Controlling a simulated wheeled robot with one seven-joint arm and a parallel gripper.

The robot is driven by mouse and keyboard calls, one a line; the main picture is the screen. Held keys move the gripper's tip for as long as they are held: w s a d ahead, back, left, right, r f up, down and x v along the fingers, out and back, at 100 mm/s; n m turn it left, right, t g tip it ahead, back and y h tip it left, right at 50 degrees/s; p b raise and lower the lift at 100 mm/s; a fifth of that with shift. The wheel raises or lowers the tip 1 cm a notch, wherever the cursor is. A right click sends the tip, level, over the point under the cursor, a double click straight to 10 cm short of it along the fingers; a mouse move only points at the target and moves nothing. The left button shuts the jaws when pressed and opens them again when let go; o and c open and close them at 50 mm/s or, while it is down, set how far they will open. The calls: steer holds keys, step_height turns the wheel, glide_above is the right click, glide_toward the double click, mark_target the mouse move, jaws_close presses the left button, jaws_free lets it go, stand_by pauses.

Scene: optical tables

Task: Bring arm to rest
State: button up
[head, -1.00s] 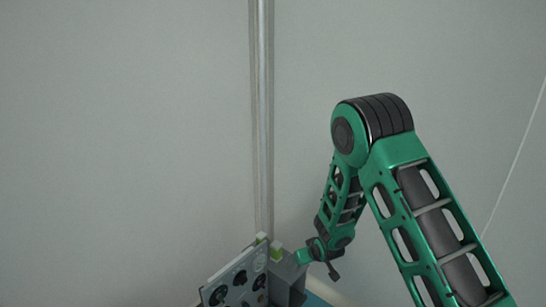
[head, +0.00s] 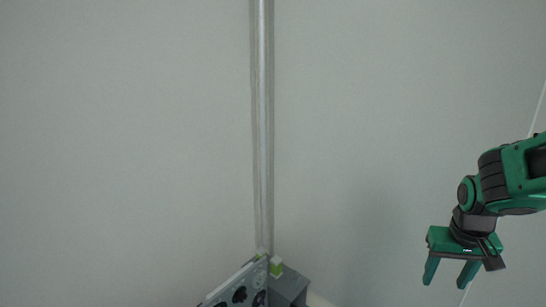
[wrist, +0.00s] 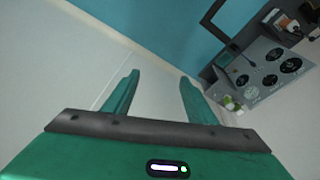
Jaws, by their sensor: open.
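My gripper (head: 448,272) is at the right side of the head view, with its two green fingers pointing down and apart. It is open and holds nothing. In the wrist view the two fingers of my gripper (wrist: 152,100) stand apart with only the pale floor or wall and a teal surface behind them. The upper part of my arm runs off the right edge of the head view.
A grey panel with dark round parts (head: 240,290) stands at the bottom of the head view, beside a grey block (head: 289,286). A vertical metal post (head: 263,130) rises behind them. The panel (wrist: 262,75) also shows in the wrist view. Plain wall surrounds my gripper.

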steer(key=s+r+m+g, duration=0.1)
steer(key=s+r, duration=0.1)
steer(key=s, duration=0.7)
steer(key=s+r+m+g+y, duration=0.1)
steer(key=s+r+m, duration=0.1)
steer(key=s, duration=0.7)
steer(key=shift+s+d+r+y, duration=0.2)
steer(key=shift+s+r+y, duration=0.1)
steer(key=shift+s, duration=0.1)
steer(key=shift+w+f, duration=0.3)
steer(key=shift+w, duration=0.35)
